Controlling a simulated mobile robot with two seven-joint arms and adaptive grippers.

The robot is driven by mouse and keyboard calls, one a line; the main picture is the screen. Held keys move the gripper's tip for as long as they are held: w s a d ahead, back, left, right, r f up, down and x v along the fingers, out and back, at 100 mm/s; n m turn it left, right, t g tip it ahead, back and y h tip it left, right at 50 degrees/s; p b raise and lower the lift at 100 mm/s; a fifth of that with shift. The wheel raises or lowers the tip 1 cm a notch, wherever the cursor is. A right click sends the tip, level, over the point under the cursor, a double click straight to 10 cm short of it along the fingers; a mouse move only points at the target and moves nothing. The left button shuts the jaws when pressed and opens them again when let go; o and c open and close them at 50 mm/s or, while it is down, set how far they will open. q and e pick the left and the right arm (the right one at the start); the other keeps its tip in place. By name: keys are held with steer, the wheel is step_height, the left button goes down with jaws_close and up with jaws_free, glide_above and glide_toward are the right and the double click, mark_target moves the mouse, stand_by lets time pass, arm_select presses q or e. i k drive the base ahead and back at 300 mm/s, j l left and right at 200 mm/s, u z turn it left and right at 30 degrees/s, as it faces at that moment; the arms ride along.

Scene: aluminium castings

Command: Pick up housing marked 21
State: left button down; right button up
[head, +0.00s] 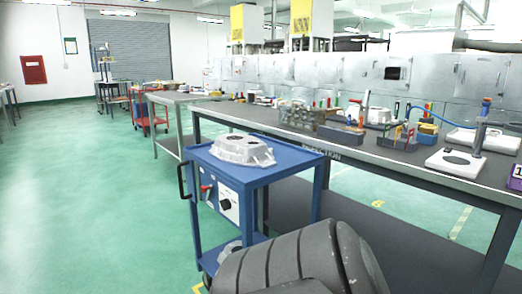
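A silvery aluminium housing (243,150) lies on the top of a blue cart (290,158) in the middle of the head view. It has round openings on its upper face. No number can be read on it from here. A second light-grey casting (228,252) is partly visible on the cart's lower shelf; it is too hidden to identify. Neither of my grippers shows. A large dark-grey rounded arm link, which seems to be mine, fills the bottom middle in front of the cart.
A long grey-topped inspection bench (400,150) runs behind and right of the cart, bearing racks, bins and a gauge stand (477,135). A red cart (148,112) stands farther back. The green floor (85,210) on the left is clear.

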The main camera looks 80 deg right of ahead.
mark_target(243, 149)
steer(key=z, duration=2.45)
steer(key=i+j+z, duration=0.1)
steer(key=z, duration=0.8)
steer(key=j+z, duration=0.35)
steer(key=j, duration=0.2)
steer(key=j+z, duration=0.35)
steer(key=j, duration=0.25)
steer(key=k, duration=0.05)
